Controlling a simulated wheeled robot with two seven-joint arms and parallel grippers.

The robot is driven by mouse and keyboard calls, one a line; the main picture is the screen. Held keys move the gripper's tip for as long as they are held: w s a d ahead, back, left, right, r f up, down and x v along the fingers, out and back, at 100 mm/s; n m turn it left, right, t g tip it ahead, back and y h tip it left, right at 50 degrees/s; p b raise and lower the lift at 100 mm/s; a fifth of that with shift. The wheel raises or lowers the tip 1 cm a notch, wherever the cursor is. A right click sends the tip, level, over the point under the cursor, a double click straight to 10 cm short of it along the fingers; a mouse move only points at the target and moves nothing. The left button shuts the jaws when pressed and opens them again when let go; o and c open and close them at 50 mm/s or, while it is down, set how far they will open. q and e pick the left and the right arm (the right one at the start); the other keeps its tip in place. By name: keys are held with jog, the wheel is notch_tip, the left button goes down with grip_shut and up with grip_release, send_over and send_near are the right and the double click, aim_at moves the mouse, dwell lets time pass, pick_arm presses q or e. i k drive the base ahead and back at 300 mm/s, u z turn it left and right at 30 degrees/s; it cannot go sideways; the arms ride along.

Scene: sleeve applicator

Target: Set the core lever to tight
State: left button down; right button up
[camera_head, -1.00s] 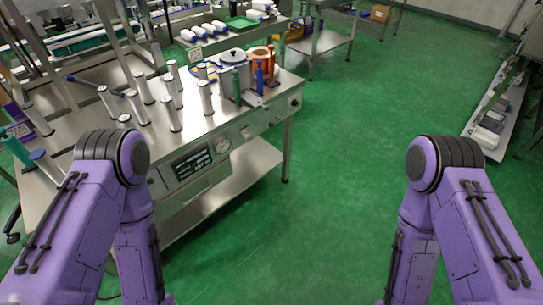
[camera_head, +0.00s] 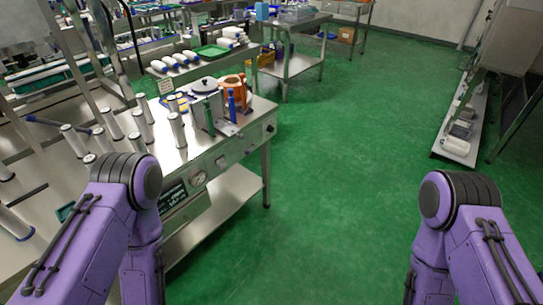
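The steel bench of the applicator (camera_head: 225,157) stands at the left, with a gauge and a dark panel on its front. A dark blue bar-like handle (camera_head: 46,121) lies farther left on the bench. I cannot tell which of these is the core lever, nor its setting. Only the purple upper parts of my arms show, at the lower left and lower right. Both grippers are out of view.
Several white cylinders with dark ends (camera_head: 144,121) stand on the bench. A bench with a green tray (camera_head: 212,51) and a steel cart (camera_head: 296,66) are behind. A low shelf (camera_head: 452,148) stands at the right. The green floor (camera_head: 345,150) between is clear.

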aim_at(247, 152)
jog(key=z, duration=0.35)
jog(key=i, duration=0.9)
jog(key=u, duration=0.45)
